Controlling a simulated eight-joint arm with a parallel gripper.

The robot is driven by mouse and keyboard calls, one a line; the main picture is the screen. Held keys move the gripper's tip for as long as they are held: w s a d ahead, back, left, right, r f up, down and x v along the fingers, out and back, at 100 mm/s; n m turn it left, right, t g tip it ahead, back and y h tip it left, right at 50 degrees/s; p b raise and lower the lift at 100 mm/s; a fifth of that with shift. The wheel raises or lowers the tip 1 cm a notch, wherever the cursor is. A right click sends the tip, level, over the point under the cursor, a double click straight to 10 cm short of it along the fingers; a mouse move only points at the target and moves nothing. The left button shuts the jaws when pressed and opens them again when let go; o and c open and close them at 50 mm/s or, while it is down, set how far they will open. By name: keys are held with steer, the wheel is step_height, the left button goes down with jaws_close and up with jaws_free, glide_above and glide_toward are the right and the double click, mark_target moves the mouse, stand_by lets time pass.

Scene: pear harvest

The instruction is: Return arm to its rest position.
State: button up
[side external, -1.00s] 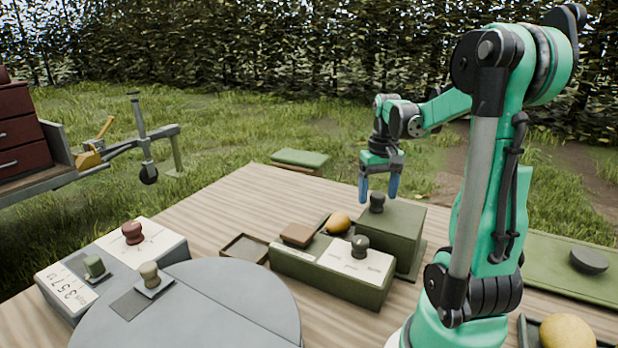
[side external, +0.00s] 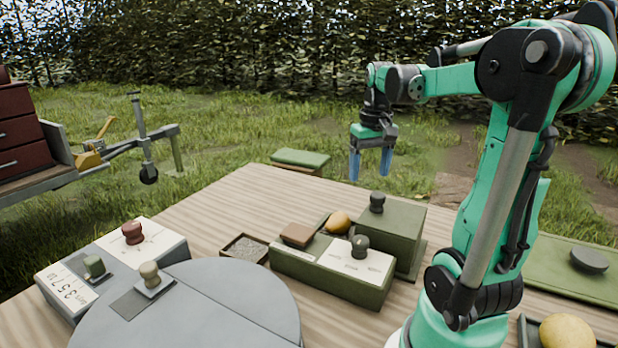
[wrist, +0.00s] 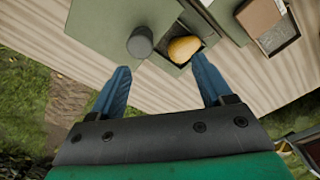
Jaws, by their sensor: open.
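My gripper (side external: 370,164) has two blue fingers that point down, held above the table (side external: 243,193) near its far right part. The fingers are apart with nothing between them. In the wrist view my gripper (wrist: 160,88) shows both fingertips, with a yellow pear (wrist: 184,49) beyond them. In the side view the pear (side external: 339,222) sits in a dark tray beside a green box with a dark knob, well below the fingers. My arm is raised and bent.
A tall green box (side external: 400,225) with a dark knob (side external: 377,202) stands below my gripper. A lower green box (side external: 330,284) is in front. A small tray (side external: 245,248) holds grey grains. Another pear (side external: 567,334) lies at the lower right. The table's far left is clear.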

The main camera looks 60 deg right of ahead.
steer(key=w+a+f+n+t, duration=0.1)
steer(key=w+a+n+t, duration=0.1)
steer(key=a, duration=0.5)
steer(key=w+a+f+n+t, duration=0.1)
steer(key=w+a+n+t, duration=0.1)
steer(key=a, duration=0.6)
steer(key=w+a+f+n+t, duration=0.1)
steer(key=w+a+n+t, duration=0.1)
steer(key=a, duration=0.6)
steer(key=shift+w+a+f+n+t, duration=0.15)
steer(key=shift+w+n+t, duration=0.35)
steer(key=shift+n, duration=0.6)
